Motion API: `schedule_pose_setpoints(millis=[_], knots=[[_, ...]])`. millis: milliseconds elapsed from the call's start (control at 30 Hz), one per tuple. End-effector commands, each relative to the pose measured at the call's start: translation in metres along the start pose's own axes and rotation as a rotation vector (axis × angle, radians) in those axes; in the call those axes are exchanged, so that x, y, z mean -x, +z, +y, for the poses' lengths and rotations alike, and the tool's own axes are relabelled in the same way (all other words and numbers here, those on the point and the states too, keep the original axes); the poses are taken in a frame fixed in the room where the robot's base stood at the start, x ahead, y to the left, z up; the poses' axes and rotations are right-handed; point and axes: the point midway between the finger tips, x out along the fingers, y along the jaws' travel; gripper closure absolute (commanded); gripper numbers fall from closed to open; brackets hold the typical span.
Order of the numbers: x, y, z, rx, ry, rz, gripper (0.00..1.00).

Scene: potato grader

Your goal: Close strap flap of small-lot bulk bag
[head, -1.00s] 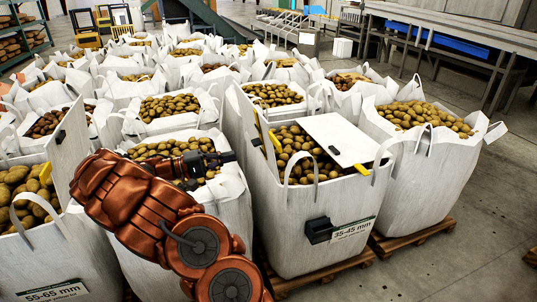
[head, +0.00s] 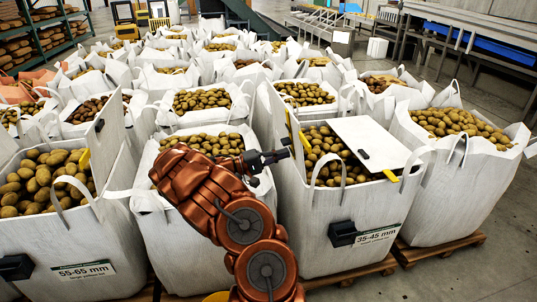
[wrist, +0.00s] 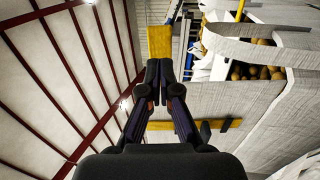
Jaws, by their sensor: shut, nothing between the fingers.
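The 35-45 mm bulk bag (head: 318,225) is a white open bag of potatoes. One of its white flaps (head: 268,122) stands upright on its left side, with a yellow strip and a small black block. A second white flap (head: 370,143) with a yellow tab lies flat over the potatoes on the right. My gripper (head: 280,156) is shut and empty, at the outer left side of the upright flap; contact cannot be told. In the wrist view, my shut fingers (wrist: 158,72) point up toward a yellow tab (wrist: 160,42), with white bag fabric (wrist: 235,95) on the right.
The 55-65 mm bag (head: 60,240) at left also has an upright flap (head: 108,130). An open potato bag (head: 150,240) stands behind my arm. Another bag (head: 440,190) stands close on the right. Many bags crowd behind; free floor (head: 480,245) shows at far right.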

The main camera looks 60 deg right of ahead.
Motion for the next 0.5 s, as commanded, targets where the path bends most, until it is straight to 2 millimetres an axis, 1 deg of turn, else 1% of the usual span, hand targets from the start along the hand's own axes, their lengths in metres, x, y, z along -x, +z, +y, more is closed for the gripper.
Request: schedule_pose_setpoints(millis=[33, 200, 333, 500], knots=[[-0.011, 0.001, 0.003, 0.002, 0.000, -0.003, 1.00], [-0.036, 0.000, 0.003, 0.000, -0.002, 0.000, 1.00], [-0.048, 0.000, 0.002, 0.001, -0.002, 0.000, 1.00], [-0.055, 0.000, 0.001, -0.001, 0.000, 0.001, 1.00]])
